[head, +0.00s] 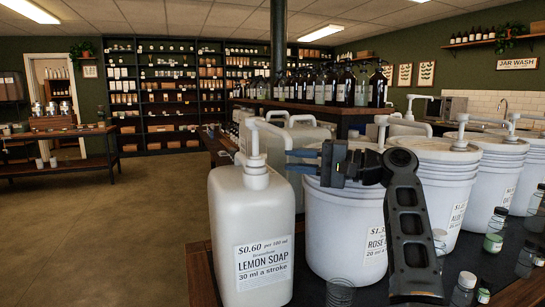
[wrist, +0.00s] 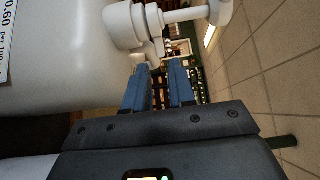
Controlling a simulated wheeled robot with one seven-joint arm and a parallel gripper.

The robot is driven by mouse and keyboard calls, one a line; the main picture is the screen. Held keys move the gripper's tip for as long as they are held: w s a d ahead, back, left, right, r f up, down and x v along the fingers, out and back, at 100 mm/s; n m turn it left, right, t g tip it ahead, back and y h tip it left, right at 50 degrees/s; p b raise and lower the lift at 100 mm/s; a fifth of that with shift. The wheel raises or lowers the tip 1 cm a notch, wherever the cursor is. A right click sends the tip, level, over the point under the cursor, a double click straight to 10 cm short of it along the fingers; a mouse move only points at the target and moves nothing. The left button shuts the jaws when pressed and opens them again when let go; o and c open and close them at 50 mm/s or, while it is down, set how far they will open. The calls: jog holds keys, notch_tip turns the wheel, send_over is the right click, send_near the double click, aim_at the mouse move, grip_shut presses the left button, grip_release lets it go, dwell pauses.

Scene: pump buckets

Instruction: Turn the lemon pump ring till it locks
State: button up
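The lemon soap jug (head: 252,235) is a white, labelled canister at the front of the table. Its white pump (head: 254,140) stands upright on top, with the pump ring (head: 256,178) at the neck. The ring also shows at the top of the wrist view (wrist: 124,25). My gripper (head: 292,163) is just right of the pump in the head view, its fingers pointing left. In the wrist view my gripper (wrist: 160,68) has its two blue fingers apart with nothing between them. The ring lies outside the finger gap. Whether the ring is locked cannot be told.
A white rose bucket (head: 345,225) stands right of the jug, partly behind my arm. More white pump buckets (head: 447,180) and small jars (head: 463,290) stand further right. Other white canisters (head: 305,135) are behind. The floor at left (head: 110,240) is clear.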

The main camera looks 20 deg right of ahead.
aim_at(266, 157)
jog(key=shift+x, duration=3)
grip_shut()
